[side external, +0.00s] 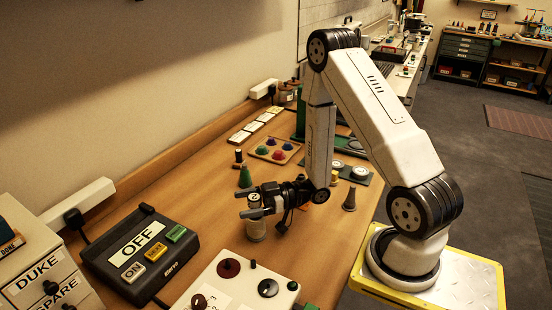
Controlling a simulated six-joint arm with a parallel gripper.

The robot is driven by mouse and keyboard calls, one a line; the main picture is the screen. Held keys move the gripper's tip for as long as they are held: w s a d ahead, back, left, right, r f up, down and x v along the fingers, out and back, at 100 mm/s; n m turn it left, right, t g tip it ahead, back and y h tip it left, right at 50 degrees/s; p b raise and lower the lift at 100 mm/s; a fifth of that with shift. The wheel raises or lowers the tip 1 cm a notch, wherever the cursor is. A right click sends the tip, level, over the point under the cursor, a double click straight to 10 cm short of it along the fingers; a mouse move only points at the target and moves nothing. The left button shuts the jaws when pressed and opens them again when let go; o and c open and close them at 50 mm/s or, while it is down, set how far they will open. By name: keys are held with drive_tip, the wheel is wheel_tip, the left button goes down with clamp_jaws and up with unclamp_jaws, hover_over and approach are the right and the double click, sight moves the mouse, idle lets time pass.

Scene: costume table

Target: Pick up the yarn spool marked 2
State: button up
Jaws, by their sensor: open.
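A green cone (245,178) and a dark spool (238,155) stand behind my gripper. A brown cone (349,200) stands to the right. A black switch box (107,259) is at left, a white knob panel (222,287) in front, and a tray of coloured pieces (289,156) further back.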

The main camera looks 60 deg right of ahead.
clamp_jaws()
idle(0.3)
idle(1.3)
